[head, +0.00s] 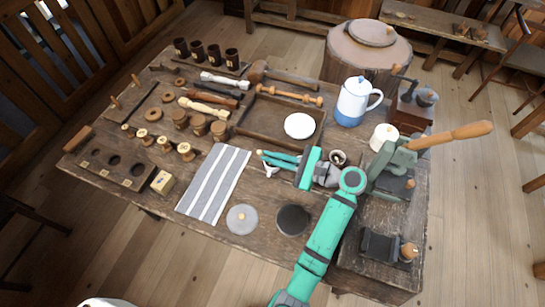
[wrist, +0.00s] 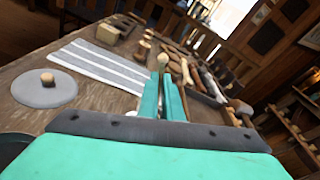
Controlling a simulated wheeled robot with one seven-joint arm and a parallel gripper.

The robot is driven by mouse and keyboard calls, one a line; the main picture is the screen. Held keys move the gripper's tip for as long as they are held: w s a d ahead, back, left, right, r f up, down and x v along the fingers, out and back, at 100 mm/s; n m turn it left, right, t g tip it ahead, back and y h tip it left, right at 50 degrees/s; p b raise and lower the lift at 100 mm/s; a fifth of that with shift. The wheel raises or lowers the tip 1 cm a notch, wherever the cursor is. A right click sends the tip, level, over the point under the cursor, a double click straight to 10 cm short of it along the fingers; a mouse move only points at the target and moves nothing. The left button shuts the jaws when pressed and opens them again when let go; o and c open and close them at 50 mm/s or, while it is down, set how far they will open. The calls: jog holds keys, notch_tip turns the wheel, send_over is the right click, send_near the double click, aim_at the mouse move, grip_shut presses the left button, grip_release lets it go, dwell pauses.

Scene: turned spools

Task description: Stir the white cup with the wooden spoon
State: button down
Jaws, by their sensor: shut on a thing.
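A small cup with a pale rim and dark inside (head: 338,158), which looks like the white cup, stands on the table just behind my wrist in the head view, partly hidden. My gripper (head: 262,156) is left of it, between the striped cloth and the wooden tray, with its fingers pointing left. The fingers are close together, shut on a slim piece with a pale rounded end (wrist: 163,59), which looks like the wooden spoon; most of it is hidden. The spoon is apart from the cup. A small white forked thing (head: 271,170) shows beneath the fingers.
A white lidded pot (head: 383,138), a blue-and-white jug (head: 354,101) and a grinder (head: 411,108) crowd the right side. A shallow wooden tray (head: 255,135) with a white round piece (head: 299,126) lies behind my gripper. The striped cloth (head: 214,184) and flat discs (head: 242,219) lie in front.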

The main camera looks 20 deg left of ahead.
jog(key=shift+r, duration=2.1)
notch_tip(320, 180, up, 5)
dwell(0.3)
